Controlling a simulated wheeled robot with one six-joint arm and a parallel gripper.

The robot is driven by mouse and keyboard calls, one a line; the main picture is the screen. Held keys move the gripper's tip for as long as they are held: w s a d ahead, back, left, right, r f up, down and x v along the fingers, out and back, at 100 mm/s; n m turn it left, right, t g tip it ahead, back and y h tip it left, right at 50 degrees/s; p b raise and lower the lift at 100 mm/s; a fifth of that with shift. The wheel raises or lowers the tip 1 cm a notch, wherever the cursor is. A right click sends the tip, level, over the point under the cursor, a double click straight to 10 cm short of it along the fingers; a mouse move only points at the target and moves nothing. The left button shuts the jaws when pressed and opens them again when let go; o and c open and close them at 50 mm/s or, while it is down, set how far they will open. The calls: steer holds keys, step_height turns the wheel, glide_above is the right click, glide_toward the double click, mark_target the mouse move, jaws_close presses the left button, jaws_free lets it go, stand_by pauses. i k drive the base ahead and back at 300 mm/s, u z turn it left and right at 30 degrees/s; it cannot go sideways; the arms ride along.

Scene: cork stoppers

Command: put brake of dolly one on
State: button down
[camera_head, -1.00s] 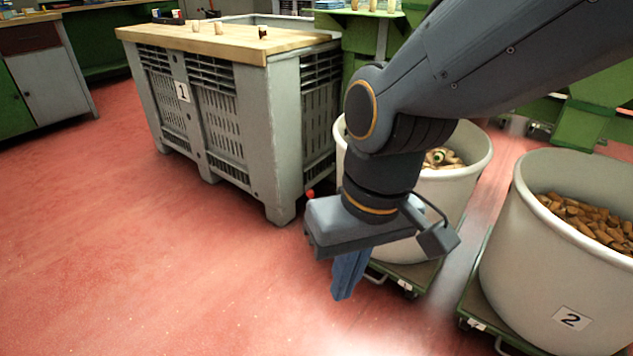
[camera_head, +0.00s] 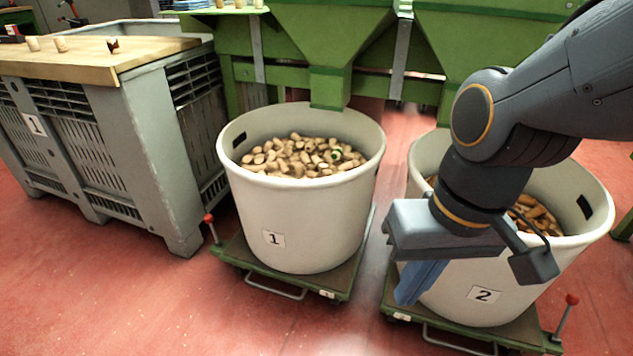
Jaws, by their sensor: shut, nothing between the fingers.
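Dolly one is a low green platform (camera_head: 337,287) on the floor at the middle, with a wire handle at its front and a small white label. It carries a round cream tub (camera_head: 310,225) labelled 1, filled with corks (camera_head: 290,157). A brake lever (camera_head: 211,228) with a red knob sticks up at the dolly's left side and leans slightly left. My gripper (camera_head: 410,298) is shut and empty, pointing down in front of tub 2, to the right of dolly one in the picture and apart from the lever.
Dolly two (camera_head: 390,303) carries tub 2 (camera_head: 468,300) at the right and has its own red-knobbed lever (camera_head: 568,310). A grey crate (camera_head: 150,150) labelled 1, with a wooden top (camera_head: 90,72), stands close left of dolly one. Green hoppers (camera_head: 333,50) stand behind. The red floor in front is clear.

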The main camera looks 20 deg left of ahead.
mark_target(208, 219)
steer(key=z, duration=0.65)
steer(key=k, duration=1.05)
steer(key=u, duration=2.05)
steer(key=i, duration=0.5)
steer(key=z, duration=0.05)
